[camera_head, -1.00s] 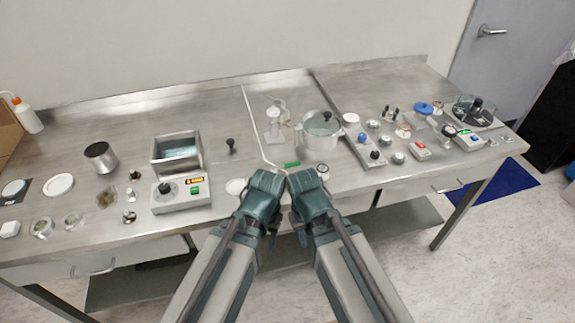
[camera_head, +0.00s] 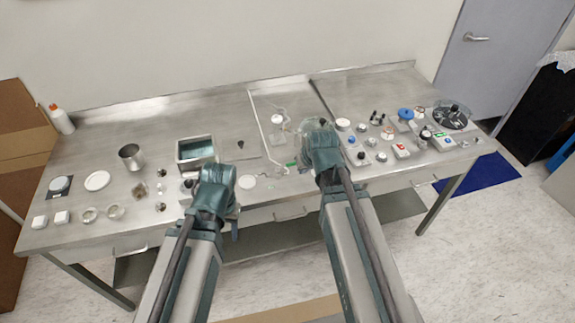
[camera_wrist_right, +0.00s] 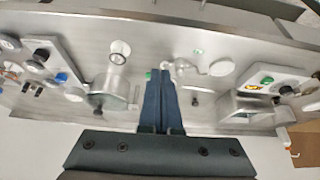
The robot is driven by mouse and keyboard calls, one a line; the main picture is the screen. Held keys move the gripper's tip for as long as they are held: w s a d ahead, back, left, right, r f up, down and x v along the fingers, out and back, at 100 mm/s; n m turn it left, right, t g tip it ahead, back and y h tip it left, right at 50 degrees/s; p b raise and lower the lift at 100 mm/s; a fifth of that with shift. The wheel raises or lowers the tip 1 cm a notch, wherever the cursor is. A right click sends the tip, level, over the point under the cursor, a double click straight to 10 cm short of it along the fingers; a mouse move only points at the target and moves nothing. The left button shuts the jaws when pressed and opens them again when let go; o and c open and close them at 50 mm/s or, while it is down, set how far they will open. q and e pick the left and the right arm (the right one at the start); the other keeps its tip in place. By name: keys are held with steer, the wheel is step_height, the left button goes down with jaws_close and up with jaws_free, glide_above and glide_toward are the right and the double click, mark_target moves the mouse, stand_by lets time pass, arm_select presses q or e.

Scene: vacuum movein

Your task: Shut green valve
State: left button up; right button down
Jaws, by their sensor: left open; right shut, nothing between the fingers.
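A small green piece, apparently the green valve (camera_head: 291,164), lies near the table's front edge beside the white tube, just left of my right gripper. It also shows as a green spot in the right wrist view (camera_wrist_right: 149,75), beside the fingertips; its handle position is too small to tell. My right gripper (camera_head: 322,150) hangs over the bench in front of the metal pot. In the wrist view its dark blue fingers (camera_wrist_right: 160,75) are shut together with nothing between them. My left gripper (camera_head: 215,195) is open and empty at the front edge by the heater unit; its fingers are mostly hidden.
The metal pot (camera_wrist_right: 113,95) and glass parts (camera_head: 279,119) stand close to my right gripper. White tubing (camera_head: 260,130) runs along the bench. A square metal bath (camera_head: 195,150) is at the left; control boxes (camera_head: 400,150) and several knobs crowd the right.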

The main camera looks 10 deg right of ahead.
mark_target(288, 166)
steer(key=shift+f, duration=0.1)
stand_by(0.3)
steer(key=b+x, duration=0.9)
steer(key=x, duration=0.1)
steer(key=shift+w+f+b, duration=0.1)
steer(key=shift+f+b, duration=0.1)
steer(key=shift+b, duration=0.1)
steer(key=w, duration=0.1)
steer(key=w+r+p, duration=0.1)
steer(key=shift+w+r, duration=0.1)
steer(key=shift+w, duration=0.3)
steer(key=shift+w+a+r, duration=0.1)
steer(key=shift+w, duration=0.4)
